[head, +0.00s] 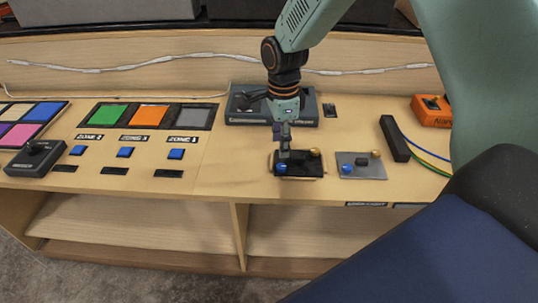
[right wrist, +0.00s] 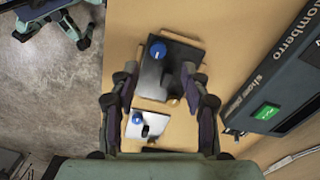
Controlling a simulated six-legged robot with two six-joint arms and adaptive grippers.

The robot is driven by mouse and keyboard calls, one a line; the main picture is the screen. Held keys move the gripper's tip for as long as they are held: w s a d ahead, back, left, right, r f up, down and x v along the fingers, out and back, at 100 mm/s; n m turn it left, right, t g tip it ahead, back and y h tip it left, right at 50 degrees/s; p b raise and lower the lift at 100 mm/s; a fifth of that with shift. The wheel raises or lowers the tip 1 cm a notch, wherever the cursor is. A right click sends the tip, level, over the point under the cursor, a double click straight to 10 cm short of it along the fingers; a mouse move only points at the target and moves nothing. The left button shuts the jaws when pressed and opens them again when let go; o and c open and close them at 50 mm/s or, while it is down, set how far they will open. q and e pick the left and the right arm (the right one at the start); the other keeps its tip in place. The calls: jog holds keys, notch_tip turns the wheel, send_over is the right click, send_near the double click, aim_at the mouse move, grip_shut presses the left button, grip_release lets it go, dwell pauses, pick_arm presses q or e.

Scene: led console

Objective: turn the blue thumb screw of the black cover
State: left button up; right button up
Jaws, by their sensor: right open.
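The black cover (head: 300,171) lies on the wooden console top, below my right gripper (head: 285,148). Its blue thumb screw (head: 280,168) is at the front left and a gold screw (head: 314,152) at the back right. In the right wrist view the black cover (right wrist: 175,60) shows between the open fingers of my right gripper (right wrist: 160,75), with the blue thumb screw (right wrist: 157,51) near its upper left corner, just beyond the fingertips. The fingers hold nothing. The gripper partly hides the cover in the head view. My left gripper is not seen.
A grey plate (head: 349,173) with blue and gold screws lies right of the cover. A dark device box (head: 243,118) stands behind. A black bar (head: 394,138) with cables and an orange box (head: 431,116) are farther right.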

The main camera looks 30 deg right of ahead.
aim_at(281, 166)
jog(key=shift+w+d, duration=0.1)
jog(key=shift+w, duration=0.1)
jog(key=shift+f, duration=0.1)
jog(key=f, duration=0.1)
jog(key=s+f, duration=0.1)
jog(key=f+b, duration=0.1)
jog(key=shift+s, duration=0.25)
jog(key=f, duration=0.2)
jog(key=w+f, duration=0.1)
jog(key=shift+f+b, duration=0.35)
jog(key=shift+s+f, duration=0.1)
jog(key=shift+f, duration=0.1)
jog(key=shift+s+r, duration=0.25)
jog(key=shift+w+f, duration=0.3)
jog(key=c, duration=0.4)
jog(key=shift+s+r, duration=0.2)
jog(key=shift+s, duration=0.05)
jog(key=c, duration=0.4)
jog(key=shift+w+f, duration=0.1)
grip_shut()
